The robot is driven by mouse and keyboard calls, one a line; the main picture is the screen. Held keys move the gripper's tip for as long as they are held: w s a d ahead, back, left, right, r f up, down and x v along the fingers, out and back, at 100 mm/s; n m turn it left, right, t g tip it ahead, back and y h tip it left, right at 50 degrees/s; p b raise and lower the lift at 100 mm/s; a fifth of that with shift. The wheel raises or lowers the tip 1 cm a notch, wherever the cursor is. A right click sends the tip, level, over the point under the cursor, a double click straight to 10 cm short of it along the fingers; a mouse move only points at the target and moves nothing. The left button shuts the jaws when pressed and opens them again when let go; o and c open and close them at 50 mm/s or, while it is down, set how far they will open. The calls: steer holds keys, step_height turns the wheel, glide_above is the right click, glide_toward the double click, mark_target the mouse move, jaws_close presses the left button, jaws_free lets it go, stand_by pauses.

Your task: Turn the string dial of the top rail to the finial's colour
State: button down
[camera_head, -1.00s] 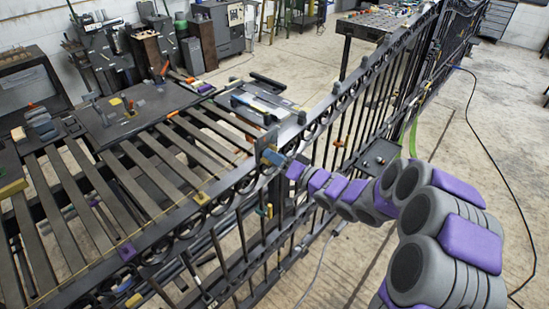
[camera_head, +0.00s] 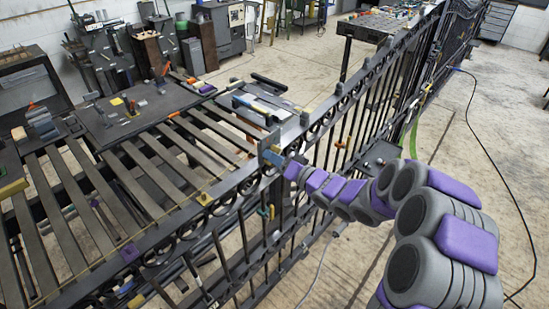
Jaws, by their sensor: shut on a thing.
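The top rail (camera_head: 232,190) of the dark scroll gate runs diagonally from lower left to upper right. My arm reaches in from the right, and my gripper (camera_head: 277,161) is at the rail beside an upright post. It is shut on a small blue part (camera_head: 270,156) at the rail, which looks like the string dial. The fingertips are small, and the dial's markings are hidden or too fine to read. Small yellow (camera_head: 204,198) and purple (camera_head: 129,253) squares sit along the rail to the left. I cannot tell which part is the finial.
A slatted bench (camera_head: 105,190) and a dark worktable (camera_head: 135,115) with tools lie left of the gate. A further table (camera_head: 385,25) stands at the back. Bare floor (camera_head: 500,130) lies to the right, with a dark cable (camera_head: 487,150) across it.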

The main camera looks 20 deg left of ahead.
steer(key=shift+f, duration=0.1)
steer(key=n, duration=0.4)
steer(key=shift+w+d+f, duration=0.1)
steer(key=shift+n+b, duration=0.4)
steer(key=shift+n, duration=2)
steer(key=c, duration=1)
jaws_free()
steer(key=shift+d, duration=0.1)
steer(key=p+v, duration=0.2)
steer(key=v, duration=1.5)
steer(key=shift+d, duration=0.15)
